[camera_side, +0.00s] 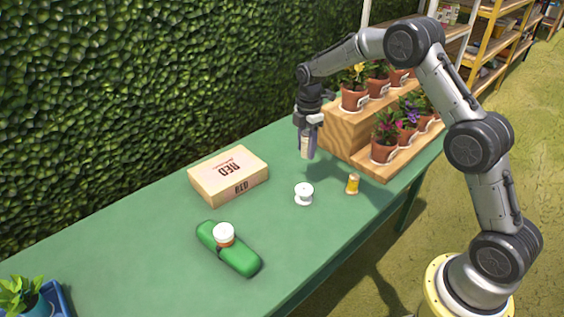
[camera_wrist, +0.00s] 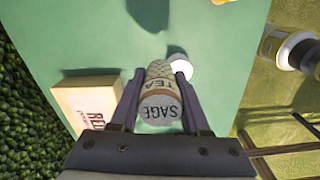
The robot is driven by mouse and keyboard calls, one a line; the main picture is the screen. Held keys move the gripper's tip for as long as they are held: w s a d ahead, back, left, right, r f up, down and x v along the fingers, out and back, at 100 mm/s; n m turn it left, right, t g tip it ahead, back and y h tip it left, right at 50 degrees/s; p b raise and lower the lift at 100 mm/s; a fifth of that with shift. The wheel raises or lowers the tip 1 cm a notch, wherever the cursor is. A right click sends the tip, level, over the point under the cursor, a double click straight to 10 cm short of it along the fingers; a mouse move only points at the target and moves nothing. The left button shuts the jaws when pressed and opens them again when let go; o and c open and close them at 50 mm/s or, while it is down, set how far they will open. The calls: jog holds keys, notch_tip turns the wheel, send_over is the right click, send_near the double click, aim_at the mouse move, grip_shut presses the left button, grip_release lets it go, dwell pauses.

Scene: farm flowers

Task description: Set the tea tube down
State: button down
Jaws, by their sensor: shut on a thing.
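The tea tube (camera_wrist: 159,95) is a pale cylinder, and its end cap and side read "SAGE" and "TEA" in the wrist view. My gripper (camera_wrist: 156,72) is shut on it, with one dark finger on each side. In the side view my gripper (camera_side: 308,124) points down and holds the tea tube (camera_side: 306,146) upright above the green table (camera_side: 130,262), beside the wooden flower stand. The tube's lower end appears clear of the table top. Part of the tube is hidden by the fingers.
A green case (camera_side: 231,250) with a white-lidded jar (camera_side: 223,234) is nearer the front. Potted flowers fill the wooden stand (camera_side: 347,136). The table's left part is mostly free.

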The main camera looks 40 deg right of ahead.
jog(key=w+d+f, duration=0.1)
jog(key=w+f, duration=0.2)
jog(key=w, duration=0.4)
send_over(282, 166)
notch_tip(282, 166, down, 6)
jog(key=shift+s+a, duration=0.1)
jog(key=shift+s, duration=0.05)
jog(key=shift+f, duration=1.6)
jog(key=shift+f, duration=0.15)
jog(key=shift+c, duration=1.9)
grip_release()
